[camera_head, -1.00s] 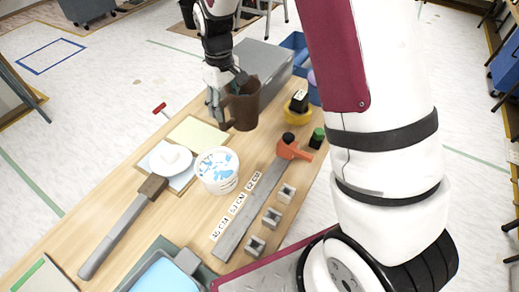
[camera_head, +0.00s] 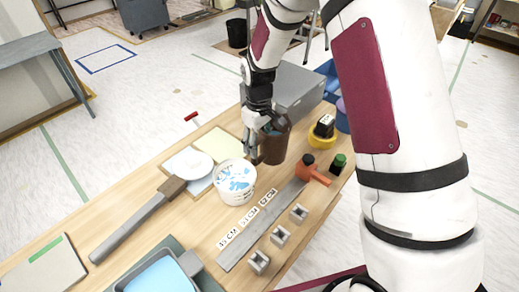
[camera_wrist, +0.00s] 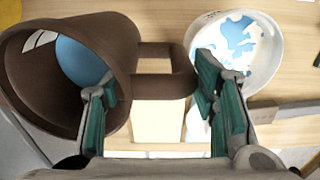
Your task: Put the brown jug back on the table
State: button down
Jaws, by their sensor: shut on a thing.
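The brown jug (camera_head: 276,148) is in my gripper (camera_head: 261,138), over the back part of the wooden table (camera_head: 190,212). It looks roughly upright; I cannot tell whether its base touches the tabletop. In the wrist view the jug (camera_wrist: 125,50) is at the left with its mouth facing the camera and something blue inside. Its square handle (camera_wrist: 165,52) lies between the two teal finger pads of my gripper (camera_wrist: 155,82), which is shut on the jug at the handle side.
A white bucket with blue patches (camera_head: 236,184) stands close in front of the jug. An orange-handled tool (camera_head: 310,170), a yellow bowl (camera_head: 320,138) and a grey box (camera_head: 292,88) are nearby. A wooden-handled tool (camera_head: 135,222) lies at the left.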

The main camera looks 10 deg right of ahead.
aim_at(259, 158)
jog(key=shift+f, duration=1.7)
jog(key=c, duration=0.6)
grip_release()
